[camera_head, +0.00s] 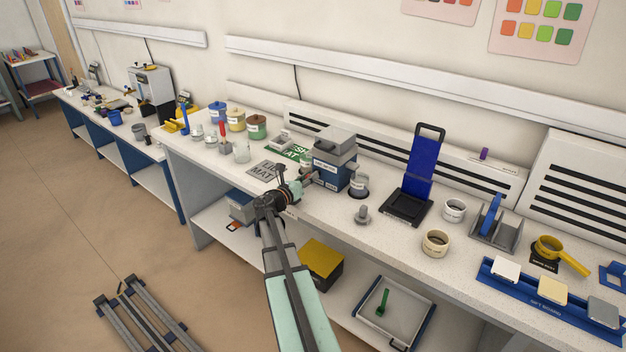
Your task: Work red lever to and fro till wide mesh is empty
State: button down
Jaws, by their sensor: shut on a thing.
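A dark blue box-shaped machine with a grey top (335,158) stands on the long bench, with a pale label on its front. My gripper (308,178) is at the machine's lower left front, shut on a small part there that looks like its lever. The gripper hides that part, and no red shows on it. The wide mesh cannot be made out, nor whether anything lies in it. A small labelled jar (358,184) stands at the machine's right front. A separate red handle (222,132) stands upright among the jars to the left.
A grey mat (266,171) and a green mat (287,152) lie left of the machine. A grey knobbed piece (362,214) and a black stand with a blue panel (406,208) are to the right. Lidded pots (256,127) stand behind left. The bench's front edge runs beneath my arm.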

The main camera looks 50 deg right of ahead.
jog(key=c, duration=0.9)
grip_release()
jog(key=shift+w+r, duration=0.1)
jog(key=shift+w, duration=0.25)
jog(key=shift+s+a, duration=0.1)
jog(key=shift+a, duration=0.25)
jog(key=a, duration=1.1)
jog(key=shift+s+a, duration=0.15)
